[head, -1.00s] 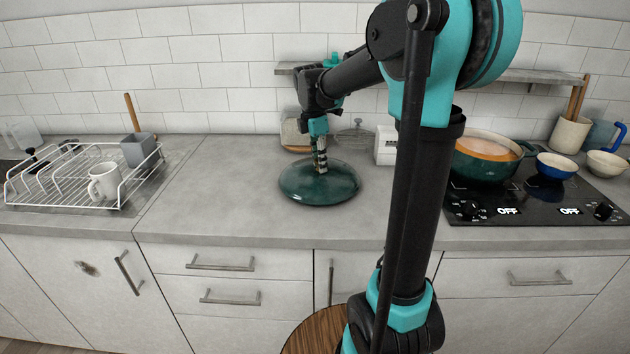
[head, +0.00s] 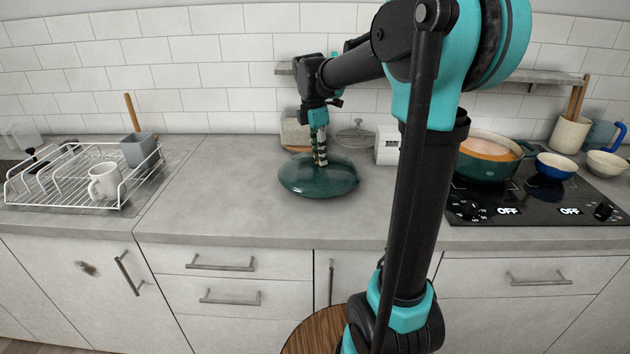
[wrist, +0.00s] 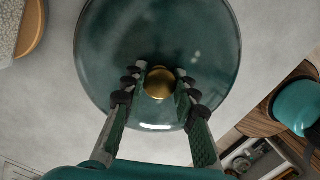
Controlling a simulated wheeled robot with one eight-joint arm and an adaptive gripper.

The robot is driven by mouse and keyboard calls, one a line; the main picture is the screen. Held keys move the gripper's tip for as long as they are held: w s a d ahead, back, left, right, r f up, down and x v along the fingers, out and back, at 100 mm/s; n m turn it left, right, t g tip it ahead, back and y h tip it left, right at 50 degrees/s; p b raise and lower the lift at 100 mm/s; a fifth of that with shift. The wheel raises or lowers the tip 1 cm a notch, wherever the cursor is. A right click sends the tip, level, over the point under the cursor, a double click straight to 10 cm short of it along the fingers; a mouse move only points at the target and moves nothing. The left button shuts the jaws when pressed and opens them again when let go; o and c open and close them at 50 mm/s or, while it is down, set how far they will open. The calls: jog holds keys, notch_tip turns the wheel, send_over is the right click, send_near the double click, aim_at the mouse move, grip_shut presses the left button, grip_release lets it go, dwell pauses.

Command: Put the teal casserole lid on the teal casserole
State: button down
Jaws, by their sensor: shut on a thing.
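The teal casserole lid (head: 318,178) is a round, glossy dark teal dome at the middle of the counter, in the head view. In the wrist view the lid (wrist: 160,50) fills the upper middle, with a brass knob (wrist: 159,83) between my fingers. My gripper (head: 319,160) points down and is shut on the knob. The lid is slightly above the counter or touching it; I cannot tell which.
A blue bowl (head: 556,166) stands right of the casserole on the black cooktop (head: 530,204). A white dish rack (head: 75,200) with a mug (head: 104,182) is at the left. A white box (head: 387,146) stands behind my arm. The counter left of the lid is clear.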

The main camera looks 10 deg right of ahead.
jog(key=shift+r, duration=2.2)
